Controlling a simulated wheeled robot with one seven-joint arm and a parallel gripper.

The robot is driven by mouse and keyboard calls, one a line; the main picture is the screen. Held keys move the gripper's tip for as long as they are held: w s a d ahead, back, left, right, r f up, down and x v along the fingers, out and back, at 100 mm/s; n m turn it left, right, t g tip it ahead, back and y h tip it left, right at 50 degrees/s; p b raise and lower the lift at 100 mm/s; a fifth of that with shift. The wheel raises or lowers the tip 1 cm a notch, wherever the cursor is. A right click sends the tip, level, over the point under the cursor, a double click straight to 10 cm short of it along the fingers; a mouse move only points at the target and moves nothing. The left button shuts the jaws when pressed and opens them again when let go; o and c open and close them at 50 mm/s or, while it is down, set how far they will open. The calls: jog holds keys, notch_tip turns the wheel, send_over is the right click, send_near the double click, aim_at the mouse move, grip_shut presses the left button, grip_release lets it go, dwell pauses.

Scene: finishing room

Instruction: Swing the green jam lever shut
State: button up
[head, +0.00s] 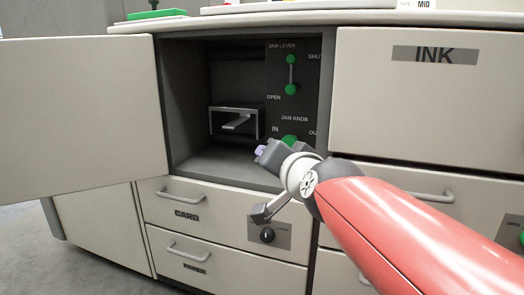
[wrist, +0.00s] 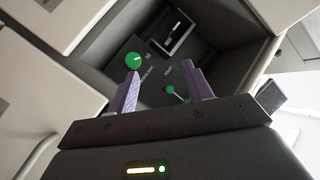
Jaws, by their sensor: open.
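The green jam lever (head: 291,74) is on the dark panel at the right inside the open compartment. It has a green upper end and a green lower end joined by a thin bar. SHUT is printed at its upper right and OPEN at its lower left. It also shows in the wrist view (wrist: 178,94), just beside the right finger. My gripper (head: 263,151) is in front of the compartment, below the lever. In the wrist view my gripper (wrist: 160,70) has its purple fingers apart with nothing between them.
The green jam knob (head: 289,140) is under the lever, partly behind my gripper; it shows near the left fingertip in the wrist view (wrist: 133,61). A metal bracket (head: 236,121) is deeper inside. The door (head: 80,115) stands open at left. Drawers (head: 215,215) are below.

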jog(key=s+d+f+n+g+h, duration=0.2)
jog(key=s+d+f+g, duration=0.35)
jog(key=s+f, duration=0.55)
jog(key=s+d+f+n+g+h, duration=0.35)
jog(key=s+d+f, duration=0.35)
jog(key=s+f, duration=0.4)
notch_tip(320, 180, up, 12)
jog(key=w+p, duration=0.1)
jog(key=p, duration=1.2)
jog(key=shift+m+y, duration=0.45)
jog(key=shift+w+r, duration=0.1)
